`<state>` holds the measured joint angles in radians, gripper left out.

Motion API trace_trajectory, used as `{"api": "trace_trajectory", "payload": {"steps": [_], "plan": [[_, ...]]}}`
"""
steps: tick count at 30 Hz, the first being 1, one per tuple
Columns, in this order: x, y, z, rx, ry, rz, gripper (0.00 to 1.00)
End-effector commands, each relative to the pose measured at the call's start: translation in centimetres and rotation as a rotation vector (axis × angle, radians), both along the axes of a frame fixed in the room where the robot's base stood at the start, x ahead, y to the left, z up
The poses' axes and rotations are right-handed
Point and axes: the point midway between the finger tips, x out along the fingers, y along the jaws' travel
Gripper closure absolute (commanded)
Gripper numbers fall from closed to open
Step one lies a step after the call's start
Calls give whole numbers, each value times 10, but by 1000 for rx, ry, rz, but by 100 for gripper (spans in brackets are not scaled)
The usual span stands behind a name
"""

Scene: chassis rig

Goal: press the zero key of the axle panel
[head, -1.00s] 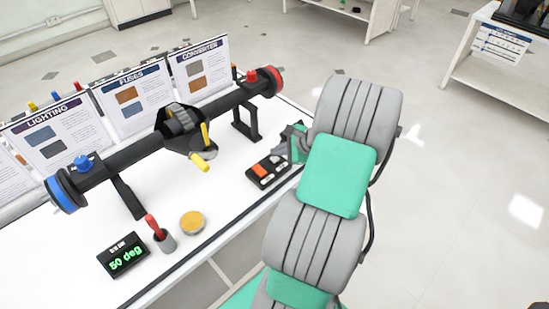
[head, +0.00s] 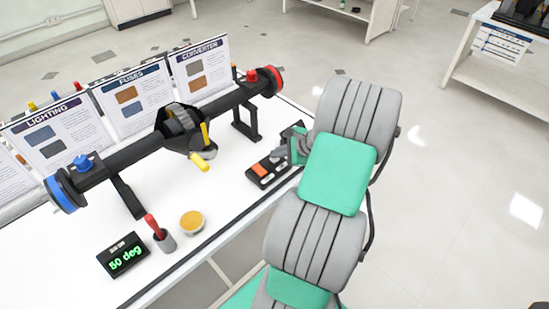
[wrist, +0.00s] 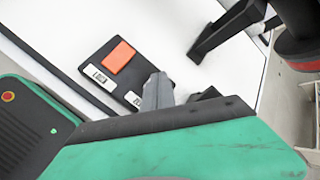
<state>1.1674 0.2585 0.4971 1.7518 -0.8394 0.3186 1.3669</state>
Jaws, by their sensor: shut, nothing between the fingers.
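The black axle panel (head: 265,183) lies on the white bench, left of my forearm in the head view. It has a large orange key (head: 260,169) and small white-marked keys. In the wrist view the panel (wrist: 117,82) shows the orange key (wrist: 118,56), one white-marked key (wrist: 100,77) beside it and another (wrist: 133,98) close to my gripper (wrist: 157,90). The key labels are too small to read, so I cannot tell which is zero. My gripper (head: 280,155) is shut and empty over the panel's right part, hiding some of it. Contact with a key cannot be told.
The black axle (head: 135,152) on stands runs behind the panel, with a yellow-handled crank (head: 203,162). A display (head: 123,255) reads 50 deg. A red-handled tool in a cup (head: 163,240) and a yellow-topped disc (head: 192,222) stand at the front left.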

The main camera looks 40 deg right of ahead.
Motion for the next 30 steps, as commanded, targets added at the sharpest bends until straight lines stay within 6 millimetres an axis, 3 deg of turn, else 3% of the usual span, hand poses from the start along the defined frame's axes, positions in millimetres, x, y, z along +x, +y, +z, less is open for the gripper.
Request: {"api": "trace_trajectory", "payload": {"steps": [14, 24, 30], "plan": [[0, 0, -3, 1, 1, 0, 100], [0, 0, 15, 1, 1, 0, 100], [0, 0, 15, 1, 1, 0, 100]]}}
